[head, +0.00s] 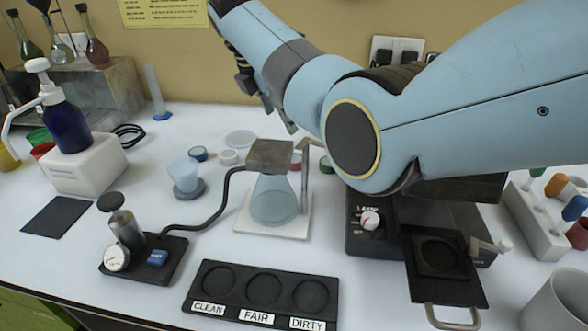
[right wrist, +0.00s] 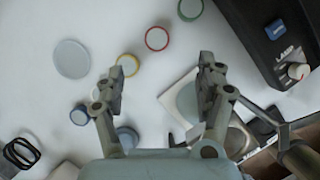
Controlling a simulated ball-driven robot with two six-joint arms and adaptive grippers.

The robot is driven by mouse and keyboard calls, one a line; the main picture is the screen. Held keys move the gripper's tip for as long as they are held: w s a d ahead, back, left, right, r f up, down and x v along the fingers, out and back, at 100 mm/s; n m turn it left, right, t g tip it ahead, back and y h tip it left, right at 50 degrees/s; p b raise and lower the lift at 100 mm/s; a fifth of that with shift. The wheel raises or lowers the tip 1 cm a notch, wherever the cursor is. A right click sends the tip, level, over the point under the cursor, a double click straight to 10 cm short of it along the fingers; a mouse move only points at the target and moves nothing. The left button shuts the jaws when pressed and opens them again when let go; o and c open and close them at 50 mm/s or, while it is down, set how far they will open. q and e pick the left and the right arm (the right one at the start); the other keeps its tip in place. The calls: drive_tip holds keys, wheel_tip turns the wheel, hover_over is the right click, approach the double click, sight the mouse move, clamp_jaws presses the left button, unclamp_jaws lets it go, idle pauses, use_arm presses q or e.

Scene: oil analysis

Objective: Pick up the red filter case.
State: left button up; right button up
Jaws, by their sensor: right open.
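The red filter case (right wrist: 157,38) is a small round disc with a red rim and pale centre, lying on the white bench in the right wrist view. In the head view only a bit of its red rim (head: 295,164) shows behind the flask stand. My right gripper (right wrist: 161,75) is open and empty, with its two fingers spread apart. In the right wrist view the red case lies beyond the fingertips, near the middle between them. In the head view my right gripper (head: 268,108) hangs above the back of the bench. My left gripper is not in view.
A yellow-rimmed case (right wrist: 128,65), a green one (right wrist: 190,8) and a blue one (right wrist: 80,115) lie near the red case. A clear dish (right wrist: 72,58) lies left. The flask (head: 274,203) with its grey block and the black heater device (head: 370,235) stand in front.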

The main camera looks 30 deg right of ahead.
wheel_tip(320, 180, down, 3)
drive_tip(key=b, duration=0.3)
hover_over(295, 158)
drive_tip(key=s+a, duration=0.1)
drive_tip(key=a, duration=0.1)
drive_tip(key=f, duration=0.5)
drive_tip(key=shift+a, duration=0.2)
drive_tip(key=b+x, duration=0.1)
drive_tip(key=x, duration=0.5)
drive_tip(key=shift+w, duration=0.2)
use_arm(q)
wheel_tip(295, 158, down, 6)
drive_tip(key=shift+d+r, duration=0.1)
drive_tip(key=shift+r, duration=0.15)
use_arm(e)
drive_tip(key=shift+a, duration=0.1)
drive_tip(key=c, duration=1)
drive_tip(key=shift+c, duration=0.2)
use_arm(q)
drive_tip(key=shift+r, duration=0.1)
use_arm(e)
drive_tip(key=shift+r, duration=0.1)
